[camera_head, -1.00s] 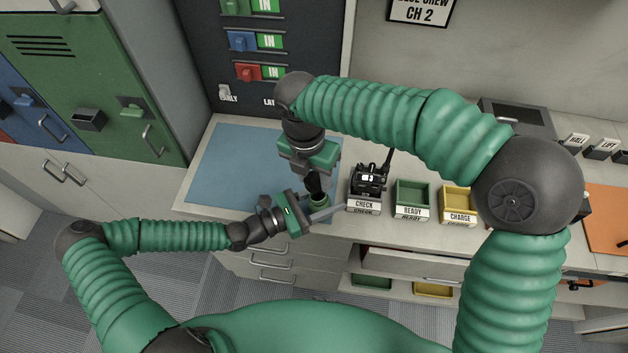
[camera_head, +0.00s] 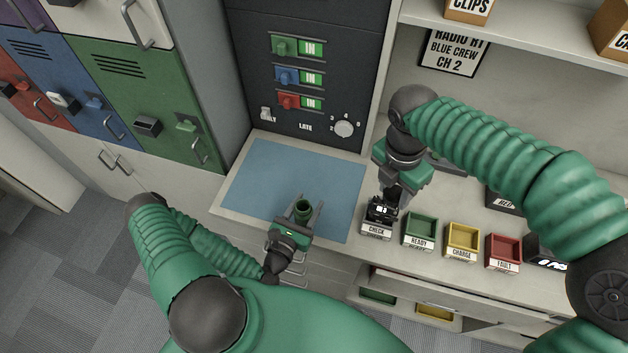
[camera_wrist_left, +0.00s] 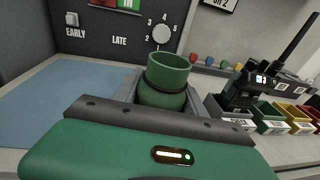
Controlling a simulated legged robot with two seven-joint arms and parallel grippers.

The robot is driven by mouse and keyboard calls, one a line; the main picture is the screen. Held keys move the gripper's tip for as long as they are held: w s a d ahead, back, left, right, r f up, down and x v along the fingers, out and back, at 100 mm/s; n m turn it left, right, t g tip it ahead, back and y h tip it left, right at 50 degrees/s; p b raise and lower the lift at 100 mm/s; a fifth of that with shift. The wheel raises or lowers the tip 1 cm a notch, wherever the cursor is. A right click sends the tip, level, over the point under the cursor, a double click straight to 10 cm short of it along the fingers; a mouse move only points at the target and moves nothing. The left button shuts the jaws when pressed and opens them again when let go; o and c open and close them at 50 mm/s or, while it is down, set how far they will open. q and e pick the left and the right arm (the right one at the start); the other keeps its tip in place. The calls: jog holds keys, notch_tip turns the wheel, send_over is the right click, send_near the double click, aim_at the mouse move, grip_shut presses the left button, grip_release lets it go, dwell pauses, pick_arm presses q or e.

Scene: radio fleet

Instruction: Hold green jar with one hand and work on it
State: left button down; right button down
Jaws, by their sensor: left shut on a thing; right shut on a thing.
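The green jar (camera_head: 303,211) is upright, with its round mouth open and its inside dark. My left gripper (camera_head: 305,207) is shut around it near the blue mat's front edge. In the left wrist view the jar (camera_wrist_left: 168,80) stands between the fingers, with a dark band around its neck. My right gripper (camera_head: 394,190) is over the check tray, away from the jar, and shut on a dark thing that is mostly hidden. I cannot tell what this is. A black radio with a small display (camera_head: 380,211) is in the check tray; its antenna shows in the left wrist view (camera_wrist_left: 293,42).
Green ready (camera_head: 419,243), yellow charge (camera_head: 462,254) and red fault (camera_head: 503,265) trays stand right of the check tray (camera_head: 376,233). A dark panel with switches and a dial (camera_head: 345,129) rises behind the mat.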

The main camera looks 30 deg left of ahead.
pick_arm(q)
jog(key=w+a, duration=0.2)
jog(key=w, duration=0.1)
jog(key=w+a+f, duration=0.1)
jog(key=w+a, duration=0.1)
jog(key=w, duration=0.2)
jog(key=w+a, duration=0.2)
jog(key=w, duration=0.1)
jog(key=shift+w+a+f, duration=0.15)
jog(key=shift+w+a, duration=0.05)
pick_arm(e)
jog(key=shift+w+a+f, duration=0.15)
jog(key=shift+a, duration=0.05)
pick_arm(q)
jog(key=shift+w+f+b, duration=0.2)
jog(key=shift+f+b, duration=0.15)
jog(key=shift+b, duration=0.05)
pick_arm(e)
jog(key=shift+f, duration=0.2)
pick_arm(q)
notch_tip(320, 180, down, 3)
jog(key=shift+s+r+b, duration=0.1)
jog(key=shift+b, duration=0.6)
pick_arm(e)
jog(key=shift+d+f, duration=0.2)
jog(key=shift+f, duration=0.5)
jog(key=shift+a, duration=0.1)
